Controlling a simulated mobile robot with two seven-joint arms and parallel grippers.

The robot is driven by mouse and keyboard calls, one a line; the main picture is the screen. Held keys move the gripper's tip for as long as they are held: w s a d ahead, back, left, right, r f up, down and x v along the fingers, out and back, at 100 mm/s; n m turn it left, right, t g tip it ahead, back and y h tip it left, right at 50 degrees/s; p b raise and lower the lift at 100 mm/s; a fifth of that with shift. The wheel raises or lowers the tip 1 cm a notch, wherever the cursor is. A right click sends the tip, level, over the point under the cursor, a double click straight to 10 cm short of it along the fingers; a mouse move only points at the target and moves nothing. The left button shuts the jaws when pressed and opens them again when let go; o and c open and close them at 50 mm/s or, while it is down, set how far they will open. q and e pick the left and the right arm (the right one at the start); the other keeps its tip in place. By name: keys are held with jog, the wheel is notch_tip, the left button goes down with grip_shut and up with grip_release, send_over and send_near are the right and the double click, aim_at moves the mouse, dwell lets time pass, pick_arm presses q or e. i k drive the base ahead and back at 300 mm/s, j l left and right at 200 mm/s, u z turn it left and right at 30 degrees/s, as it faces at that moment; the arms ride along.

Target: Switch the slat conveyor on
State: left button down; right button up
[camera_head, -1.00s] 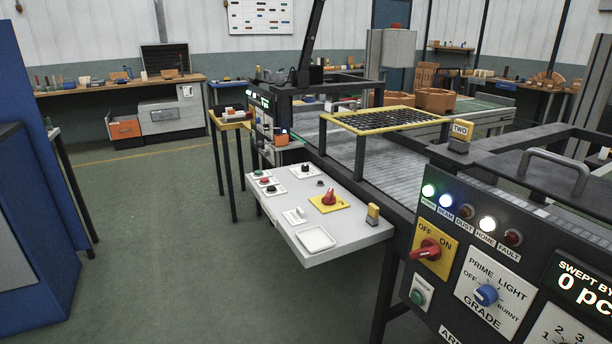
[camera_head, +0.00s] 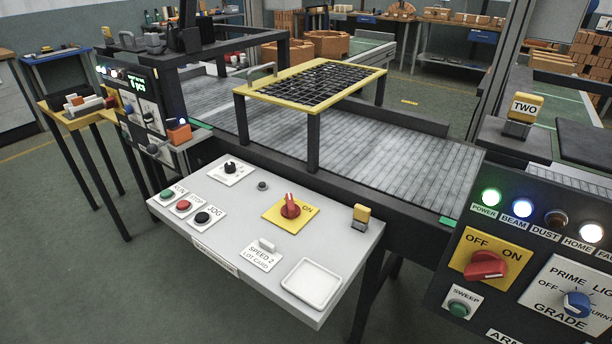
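The slat conveyor (camera_head: 375,160) runs across the middle with grey slats that look empty near me. Its light grey control desk (camera_head: 232,225) stands in front. On it are a green RUN button (camera_head: 167,195), a red STOP button (camera_head: 183,206) and a black JOG button (camera_head: 203,217). A red rotary switch (camera_head: 290,207) sits on a yellow plate marked ON; its handle points up and slightly left. A black knob (camera_head: 230,168) is at the back left of the desk. A SPEED 2 label (camera_head: 261,257) lies near the front. Neither of my grippers is in view.
A dark panel on the right has an OFF/ON red switch (camera_head: 485,265), a SWEEP button (camera_head: 458,308) and a blue GRADE knob (camera_head: 577,304). A yellow-framed grid (camera_head: 247,93) stands over the conveyor. A white tray (camera_head: 312,283) is on the desk. Floor is free at left.

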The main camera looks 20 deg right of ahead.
aim_at(289, 210)
jog(key=i+j+z, duration=0.5)
jog(key=z, duration=0.15)
jog(key=i+j+z, duration=0.15)
jog(key=j+z, duration=0.15)
jog(key=j, duration=0.15)
jog(key=i+j+z, duration=0.15)
jog(key=j+z, duration=0.15)
jog(key=j, duration=0.1)
